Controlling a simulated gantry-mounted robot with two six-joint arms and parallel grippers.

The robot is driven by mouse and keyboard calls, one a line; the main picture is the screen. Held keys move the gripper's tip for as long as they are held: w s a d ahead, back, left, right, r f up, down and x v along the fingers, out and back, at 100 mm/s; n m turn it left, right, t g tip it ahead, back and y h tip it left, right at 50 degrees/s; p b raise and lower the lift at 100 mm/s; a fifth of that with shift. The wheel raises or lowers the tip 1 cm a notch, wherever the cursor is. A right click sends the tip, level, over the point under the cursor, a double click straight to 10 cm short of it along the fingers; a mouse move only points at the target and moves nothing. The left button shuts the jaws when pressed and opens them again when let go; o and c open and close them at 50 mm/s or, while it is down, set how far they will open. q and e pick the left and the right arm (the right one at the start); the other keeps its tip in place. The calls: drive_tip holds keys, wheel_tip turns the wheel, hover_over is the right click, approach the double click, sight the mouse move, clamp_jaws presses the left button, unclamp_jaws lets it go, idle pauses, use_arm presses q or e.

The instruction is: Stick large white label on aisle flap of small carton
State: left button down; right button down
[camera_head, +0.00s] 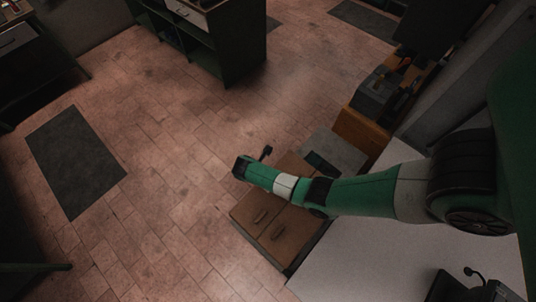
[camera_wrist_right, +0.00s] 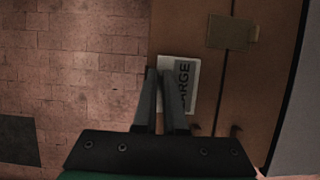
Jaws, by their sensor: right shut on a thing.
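The white label (camera_wrist_right: 191,68), with dark "RGE" letters on a grey band, shows in the right wrist view. My right gripper (camera_wrist_right: 160,71) is shut on its left side, and its fingers cover part of it. The label overlaps the left edge of a brown panelled surface (camera_wrist_right: 215,75); I cannot tell whether it touches it. In the head view, brown panels (camera_head: 250,211) with small dark pieces on them lie below my right arm. I cannot tell which panel is the aisle flap. My left gripper is not in view.
A tan piece (camera_wrist_right: 233,32) spans the panel seam. A grey box (camera_head: 335,152) and an orange-brown block (camera_head: 361,131) stand beyond my right arm. A white surface (camera_head: 370,262) lies at the lower right. Brick floor with a dark mat (camera_head: 75,160) is open to the left.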

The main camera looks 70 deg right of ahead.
wheel_tip(320, 180, down, 5)
drive_tip(key=b, duration=0.4)
drive_tip(key=shift+r, duration=0.15)
drive_tip(key=shift+d+f+b, duration=0.1)
drive_tip(key=shift+f+b, duration=0.55)
drive_tip(key=shift+b, duration=0.1)
drive_tip(key=shift+f, duration=0.55)
idle(1.0)
drive_tip(key=shift+c, duration=2.2)
unclamp_jaws()
drive_tip(key=shift+r, duration=0.15)
wheel_tip(320, 180, up, 7)
drive_tip(key=p, duration=0.7)
